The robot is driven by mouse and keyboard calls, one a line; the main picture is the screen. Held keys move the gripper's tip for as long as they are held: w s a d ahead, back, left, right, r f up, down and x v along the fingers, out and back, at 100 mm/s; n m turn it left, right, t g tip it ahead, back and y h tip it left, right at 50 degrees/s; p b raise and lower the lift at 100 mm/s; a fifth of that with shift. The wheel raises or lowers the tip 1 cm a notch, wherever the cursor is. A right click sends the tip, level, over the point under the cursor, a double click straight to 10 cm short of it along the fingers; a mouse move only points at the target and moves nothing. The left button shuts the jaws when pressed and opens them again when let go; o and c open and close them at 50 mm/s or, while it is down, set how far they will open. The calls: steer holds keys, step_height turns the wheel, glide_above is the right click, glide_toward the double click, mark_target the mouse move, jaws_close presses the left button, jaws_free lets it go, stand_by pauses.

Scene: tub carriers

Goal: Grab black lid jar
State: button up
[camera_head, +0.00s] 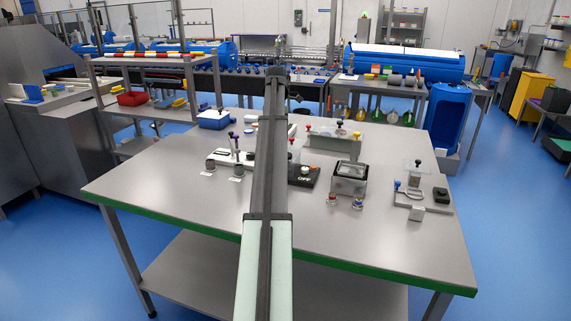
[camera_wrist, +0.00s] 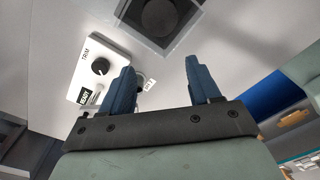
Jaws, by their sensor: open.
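My gripper (camera_wrist: 160,68) shows in the wrist view with two blue fingers spread apart and nothing between them. A round black top (camera_wrist: 158,17) sits inside a dark square frame just beyond the fingertips, at the top edge of the picture. I cannot tell whether it is the black jar lid. A small round item beside a white tag (camera_wrist: 149,84) is partly hidden by the left finger. In the head view my arm covers the middle of the table and my gripper cannot be made out. Two small jars (camera_head: 332,199) (camera_head: 358,203) stand at the front; their lids do not look black.
In the wrist view a white box with a black knob (camera_wrist: 86,75) is left of the fingers. In the head view the grey table (camera_head: 180,190) also holds a metal box (camera_head: 349,179), a black unit marked OFF (camera_head: 304,177) and a right-hand tray (camera_head: 420,204). Its front is bare.

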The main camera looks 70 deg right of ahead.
steer(key=s+d+r, duration=0.1)
steer(key=s+d, duration=0.1)
steer(key=s, duration=0.1)
step_height(320, 180, down, 14)
steer(key=shift+r, duration=0.2)
stand_by(0.6)
steer(key=shift+c, duration=0.4)
steer(key=c, duration=0.8)
